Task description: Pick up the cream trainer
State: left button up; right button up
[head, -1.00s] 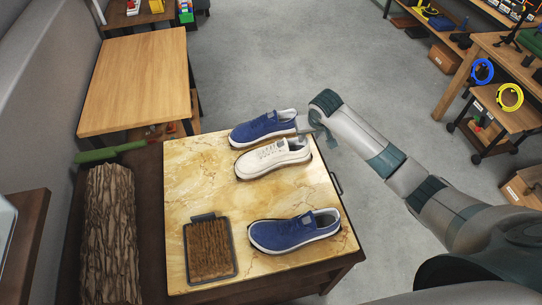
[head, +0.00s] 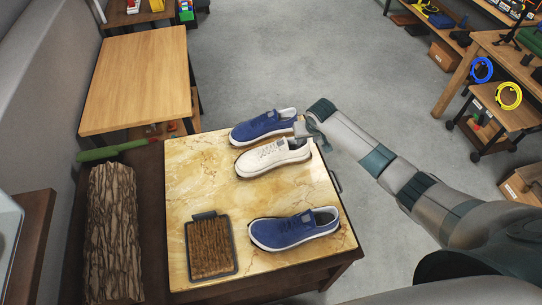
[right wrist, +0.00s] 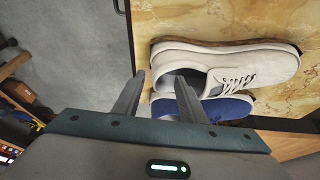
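The cream trainer (head: 273,157) lies on the marble-patterned table top (head: 200,170), between two blue trainers, its toe to the left and its heel to the right in the head view. It also shows in the right wrist view (right wrist: 225,61), with its heel opening near the fingers. My right gripper (head: 303,130) is at the heel end of the cream trainer, beside the far blue trainer's heel. Whether a finger touches a shoe cannot be told. My left gripper is out of view.
The far blue trainer (head: 262,127) lies close against the cream one. Another blue trainer (head: 293,231) lies nearer, with a brown-bristled mat (head: 210,245) to its left. A bark log (head: 112,230) is left of the table top. Open floor lies beyond.

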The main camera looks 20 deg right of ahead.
aim_at(307, 141)
jog(key=shift+w+d+f+p, duration=0.15)
jog(key=shift+f+p, duration=0.05)
jog(key=shift+f, duration=0.15)
jog(key=shift+w+d+f+p, duration=0.1)
jog(key=shift+w+f+p, duration=0.1)
jog(key=shift+f, duration=0.1)
jog(key=shift+x, duration=1.4)
jog(key=shift+s, duration=0.1)
grip_shut()
